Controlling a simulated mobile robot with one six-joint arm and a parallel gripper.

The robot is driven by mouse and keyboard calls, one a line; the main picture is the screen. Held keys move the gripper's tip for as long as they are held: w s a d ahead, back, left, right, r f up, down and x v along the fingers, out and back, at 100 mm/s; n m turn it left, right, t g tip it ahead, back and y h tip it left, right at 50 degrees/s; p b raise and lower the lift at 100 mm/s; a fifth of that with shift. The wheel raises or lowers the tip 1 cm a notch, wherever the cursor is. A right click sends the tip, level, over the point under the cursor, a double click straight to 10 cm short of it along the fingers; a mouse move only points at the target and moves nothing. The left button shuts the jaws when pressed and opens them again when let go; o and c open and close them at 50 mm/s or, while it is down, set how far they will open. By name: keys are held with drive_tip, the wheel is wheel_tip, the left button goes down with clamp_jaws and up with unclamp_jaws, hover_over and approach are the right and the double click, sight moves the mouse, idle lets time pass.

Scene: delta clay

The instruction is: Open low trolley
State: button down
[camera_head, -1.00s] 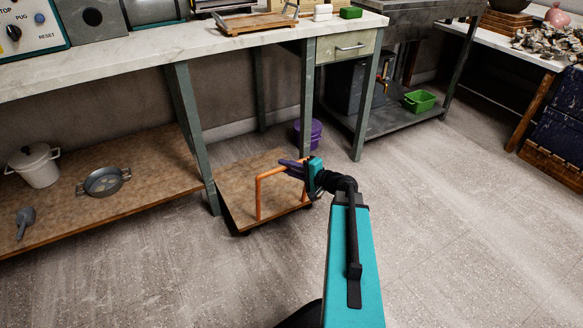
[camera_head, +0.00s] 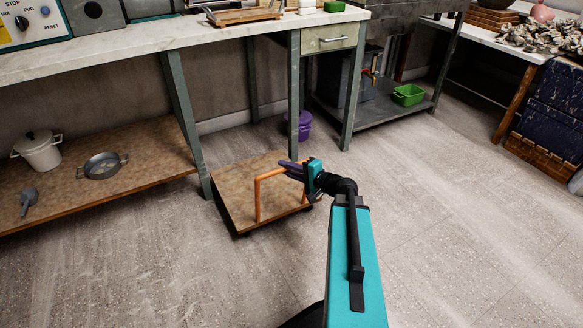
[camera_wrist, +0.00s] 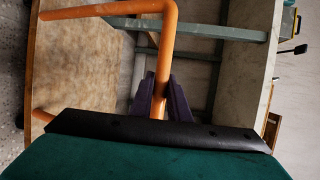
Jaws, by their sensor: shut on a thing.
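The low trolley (camera_head: 233,190) is a flat brown wooden platform close to the floor, with an orange tube handle (camera_head: 258,198) standing along its front edge. It sits in front of the gap between the bench legs. My gripper (camera_head: 290,168) has purple fingers shut on the handle's top bar near its right end. In the wrist view the purple fingers (camera_wrist: 165,100) close around the orange bar (camera_wrist: 166,62), and the trolley's platform (camera_wrist: 80,70) shows at left.
A workbench (camera_head: 180,38) with green legs stands behind the trolley. Its lower shelf (camera_head: 140,150) at left holds a white pot (camera_head: 40,152), a metal pan (camera_head: 102,165) and a grey scoop (camera_head: 29,198). A purple bucket (camera_head: 304,126) stands behind. The floor in front and right is clear.

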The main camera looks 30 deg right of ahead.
drive_tip(key=shift+s+a+r, duration=0.1)
drive_tip(key=shift+s+a, duration=0.25)
drive_tip(key=shift+a, duration=0.05)
drive_tip(key=c, duration=1.7)
unclamp_jaws()
drive_tip(key=shift+d, duration=0.15)
drive_tip(key=shift+s, duration=0.1)
drive_tip(key=shift+p+v, duration=2.75)
drive_tip(key=shift+v, duration=4.1)
drive_tip(key=shift+r, duration=0.1)
